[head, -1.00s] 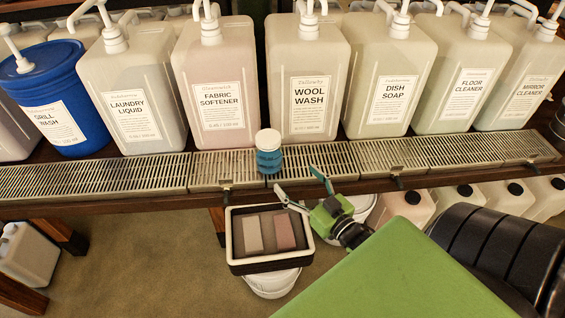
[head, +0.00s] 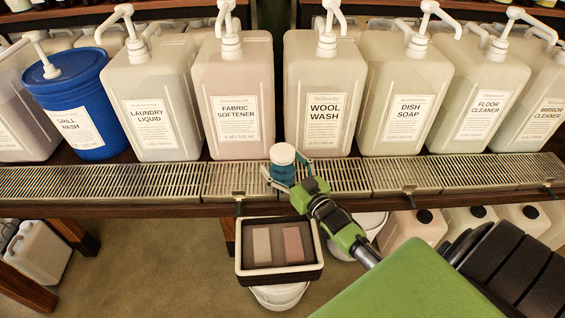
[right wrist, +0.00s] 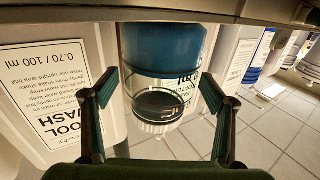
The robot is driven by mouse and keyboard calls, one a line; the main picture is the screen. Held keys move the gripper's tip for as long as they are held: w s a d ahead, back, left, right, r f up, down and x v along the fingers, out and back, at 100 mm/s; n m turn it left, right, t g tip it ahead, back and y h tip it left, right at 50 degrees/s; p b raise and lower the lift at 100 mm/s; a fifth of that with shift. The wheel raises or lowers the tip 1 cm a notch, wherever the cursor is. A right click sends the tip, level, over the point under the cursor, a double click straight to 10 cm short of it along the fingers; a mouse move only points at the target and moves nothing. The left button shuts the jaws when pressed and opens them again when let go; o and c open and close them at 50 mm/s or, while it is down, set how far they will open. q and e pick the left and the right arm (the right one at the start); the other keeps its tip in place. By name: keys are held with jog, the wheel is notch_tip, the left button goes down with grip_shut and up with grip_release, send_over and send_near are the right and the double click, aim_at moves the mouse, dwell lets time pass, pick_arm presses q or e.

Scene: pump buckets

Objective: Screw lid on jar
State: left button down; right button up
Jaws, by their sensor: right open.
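A small jar (head: 283,172) stands upright on the metal drip grate, pale at the top and blue-green below. In the right wrist view, which is upside down, the jar (right wrist: 163,50) shows blue contents and a clear glass part above them. My right gripper (head: 283,180) is open at the front of the jar, with one finger to each side. Its fingertips (right wrist: 158,88) flank the clear part in the wrist view, with gaps to the glass. My left gripper is not in view.
Large pump containers, including wool wash (head: 326,110) and fabric softener (head: 235,120), stand close behind the drip grate (head: 120,183). A dark tray (head: 280,276) with two blocks sits below the shelf's front edge. The grate beside the jar is clear.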

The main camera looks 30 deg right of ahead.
jog(key=shift+w, duration=0.2)
jog(key=c, duration=1.6)
jog(key=o, duration=1.6)
jog(key=shift+c, duration=0.2)
jog(key=s, duration=1.2)
jog(key=shift+a, duration=0.15)
jog(key=shift+a, duration=0.1)
